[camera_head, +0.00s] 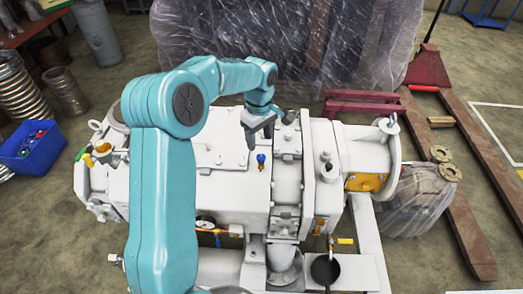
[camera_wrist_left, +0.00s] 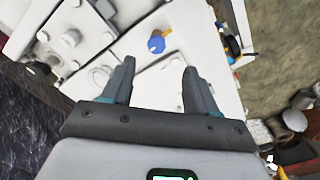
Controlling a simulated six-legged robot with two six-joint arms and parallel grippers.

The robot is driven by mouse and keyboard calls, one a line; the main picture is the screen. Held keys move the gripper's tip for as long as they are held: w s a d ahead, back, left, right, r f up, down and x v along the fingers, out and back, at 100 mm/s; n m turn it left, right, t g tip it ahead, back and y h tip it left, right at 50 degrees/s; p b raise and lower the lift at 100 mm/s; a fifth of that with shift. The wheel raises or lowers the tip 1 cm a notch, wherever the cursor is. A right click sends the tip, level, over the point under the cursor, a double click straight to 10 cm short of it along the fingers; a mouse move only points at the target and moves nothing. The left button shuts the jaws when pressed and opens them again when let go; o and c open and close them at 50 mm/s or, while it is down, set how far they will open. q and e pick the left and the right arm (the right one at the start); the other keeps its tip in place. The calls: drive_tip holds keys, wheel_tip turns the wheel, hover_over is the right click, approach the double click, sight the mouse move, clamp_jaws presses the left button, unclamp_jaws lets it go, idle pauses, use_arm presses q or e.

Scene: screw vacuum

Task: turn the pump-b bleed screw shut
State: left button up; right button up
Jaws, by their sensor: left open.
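A small blue knob (camera_head: 261,158) with a yellowish part at its base stands on top of the white pump (camera_head: 232,190). It looks like the bleed screw, but I can read no label. It also shows in the left wrist view (camera_wrist_left: 156,44), ahead of and between my fingertips. My left gripper (camera_head: 261,138) is open and empty, pointing down just above and behind the knob, apart from it. Its two fingers show in the left wrist view (camera_wrist_left: 159,68) with a wide gap. My right gripper is not in view.
A plastic-wrapped load (camera_head: 290,45) stands behind the pump. A yellow-handled valve (camera_head: 345,241) and a dark round opening (camera_head: 325,269) are at the front right. A blue bin (camera_head: 30,150) is at the left. Raised flanges and bolts flank the knob on its right.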

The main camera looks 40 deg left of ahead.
sight(261, 157)
use_arm(q)
drive_tip(key=f, duration=0.5)
drive_tip(key=shift+w+f+p, duration=0.35)
drive_tip(key=shift+f, duration=0.05)
drive_tip(key=shift+d+f, duration=0.15)
drive_tip(key=shift+f, duration=0.2)
drive_tip(key=shift+s+a+f, duration=0.2)
drive_tip(key=shift+f, duration=0.25)
drive_tip(key=shift+w+f, duration=0.2)
drive_tip(key=shift+s+d+r, duration=0.1)
drive_tip(key=c, duration=1.1)
